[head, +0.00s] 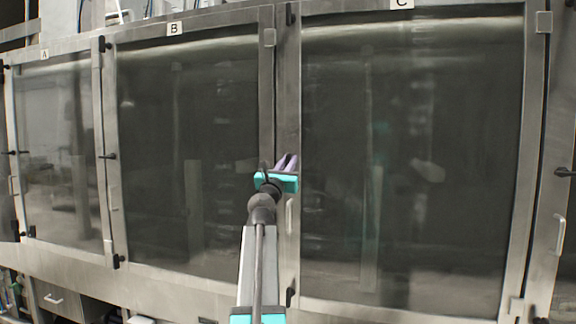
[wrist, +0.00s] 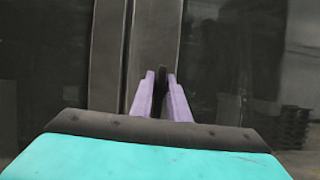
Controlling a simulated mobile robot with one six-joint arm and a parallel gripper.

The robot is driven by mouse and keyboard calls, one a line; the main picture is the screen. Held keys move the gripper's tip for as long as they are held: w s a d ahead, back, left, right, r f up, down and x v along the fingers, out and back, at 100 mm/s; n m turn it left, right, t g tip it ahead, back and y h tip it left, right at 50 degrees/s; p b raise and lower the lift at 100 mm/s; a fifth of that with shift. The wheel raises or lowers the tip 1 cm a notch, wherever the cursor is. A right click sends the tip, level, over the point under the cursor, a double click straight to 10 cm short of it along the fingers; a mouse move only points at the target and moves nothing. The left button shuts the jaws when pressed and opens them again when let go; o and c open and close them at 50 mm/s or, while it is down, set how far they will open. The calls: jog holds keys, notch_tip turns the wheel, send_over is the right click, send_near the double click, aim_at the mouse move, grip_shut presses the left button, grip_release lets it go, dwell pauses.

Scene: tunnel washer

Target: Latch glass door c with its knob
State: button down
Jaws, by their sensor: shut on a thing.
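Glass door c (head: 410,160), under the C label (head: 402,3), is a large dark pane in a steel frame and looks closed. My gripper (head: 288,160), with purple fingers and a teal body, is at the steel upright between the panes of doors B and C. In the wrist view, my gripper (wrist: 160,85) points at this upright, its fingers close together around a small dark knob (wrist: 160,80).
Glass door B (head: 190,150) and door A (head: 60,150) stand to the left and look closed. A pull handle (head: 290,215) sits below my gripper. Another dark knob (head: 565,172) and a pull handle (head: 560,232) are at the far right.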

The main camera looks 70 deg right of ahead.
jog(key=shift+f+m, duration=0.1)
jog(key=shift+m, duration=0.2)
jog(key=m+g+b, duration=0.2)
jog(key=m+b, duration=0.2)
jog(key=shift+m+g, duration=0.4)
jog(key=m+g+y+b, duration=0.1)
jog(key=m, duration=0.2)
jog(key=m+g+y+b, duration=0.1)
jog(key=m+g+b, duration=0.1)
jog(key=m, duration=0.2)
jog(key=shift+s, duration=0.2)
jog(key=m+y, duration=0.1)
jog(key=m, duration=0.1)
jog(key=m+g+y+b, duration=0.1)
jog(key=m, duration=0.2)
jog(key=shift+s, duration=0.1)
jog(key=shift+f+m+y, duration=0.15)
jog(key=shift+m+y, duration=0.2)
jog(key=shift+m, duration=0.7)
jog(key=shift+f+m+y, duration=0.1)
jog(key=shift+m+y, duration=0.25)
jog(key=shift+m, duration=0.7)
jog(key=c, duration=1.8)
grip_release()
jog(key=shift+s, duration=0.1)
jog(key=shift+c, duration=0.2)
